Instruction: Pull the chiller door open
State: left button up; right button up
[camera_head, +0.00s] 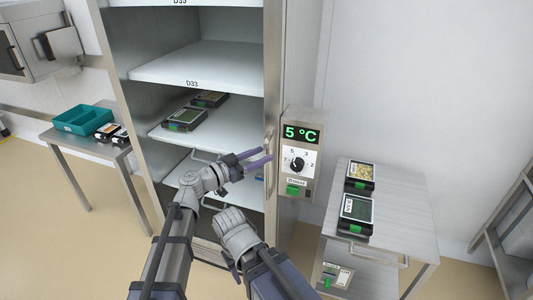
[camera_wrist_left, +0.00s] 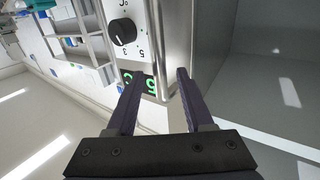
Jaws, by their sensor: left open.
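The chiller (camera_head: 275,60) is a tall steel cabinet with its shelves visible across the front. I cannot tell whether a clear door covers them. A vertical bar handle (camera_head: 269,165) runs down its right front edge. My left gripper (camera_head: 266,157) is open at the handle. In the left wrist view the handle (camera_wrist_left: 158,50) runs between the two spread fingers (camera_wrist_left: 159,75), and I see no finger closed on it. My right arm is folded low in front of the cabinet, and its gripper (camera_head: 236,268) is mostly hidden.
A control box (camera_head: 299,150) reading 5 °C with a dial is right of the handle. A steel cart (camera_head: 405,205) with two packs stands further right. A side table (camera_head: 70,138) with a teal tray (camera_head: 83,119) is on the left. Dark trays (camera_head: 185,119) lie on a shelf.

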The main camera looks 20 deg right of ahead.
pick_arm(q)
jog(key=shift+x, duration=1.35)
grip_shut()
dwell(0.5)
